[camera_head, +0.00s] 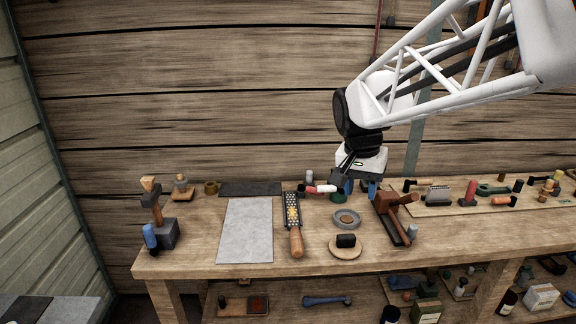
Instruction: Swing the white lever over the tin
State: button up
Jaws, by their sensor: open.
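A short white lever (326,188) with a red section at its left end lies level near the back middle of the bench. A round grey tin (346,219), open on top with something brown inside, stands in front of it and slightly right. From here the lever does not appear to be over this tin. My gripper (344,182) points down at the lever's right end and is open. Its fingers partly hide that end, and I cannot tell whether they touch it. A small green round item (338,197) shows just below the fingers.
A rasp with a wooden handle (296,243) lies left of the tin, beside a grey sheet (246,230). A round wooden disc with a black block (346,241) sits in front.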

jog(key=w+f+m, duration=0.1)
jog(key=w+m, duration=0.2)
jog(key=w, duration=1)
jog(key=m+g+h, duration=0.3)
jog(key=m, duration=0.5)
send_near(325, 186)
jog(key=shift+x, duration=0.9)
jog(key=shift+w+f+m, duration=0.25)
jog(key=shift+f+m, duration=0.05)
jog(key=shift+x, duration=3.85)
jog(key=shift+d, duration=0.1)
grip_shut()
